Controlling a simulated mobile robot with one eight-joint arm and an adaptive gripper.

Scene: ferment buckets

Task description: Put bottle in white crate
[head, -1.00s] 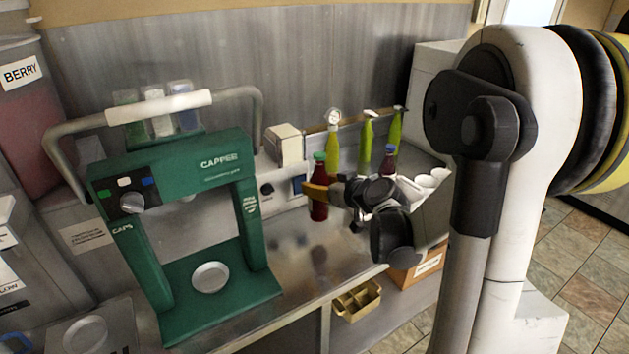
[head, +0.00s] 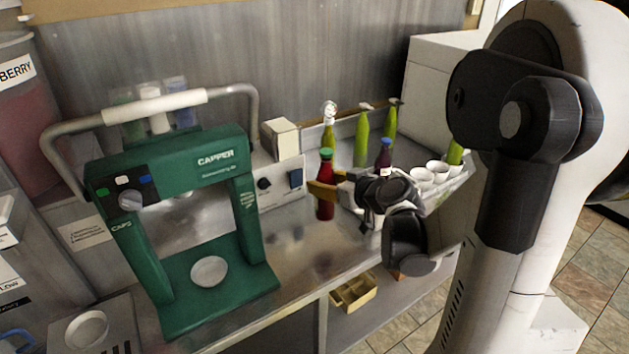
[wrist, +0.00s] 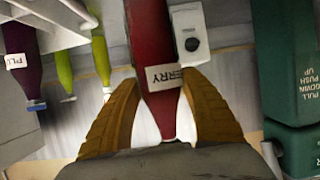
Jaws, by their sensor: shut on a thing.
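A red bottle (head: 326,172) with a green cap stands upright beside the front of the capper's grey control box. My gripper (head: 324,190) is shut around its middle, with yellow fingers on both sides. In the wrist view the bottle (wrist: 150,35) lies between the fingers (wrist: 160,112), and part of its label reads "RRY". I cannot tell whether its base touches the counter. The white crate (head: 441,202) is right of the gripper, partly hidden by my arm. It holds white cups and a purple bottle (head: 384,157) with a blue cap.
A green capper (head: 215,158) stands left of the bottle. Several green bottles, one here (head: 361,140), stand behind and right of it. A yellow divided bin (head: 353,291) sits below the counter's front edge. The counter (head: 300,255) in front of the bottle is clear.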

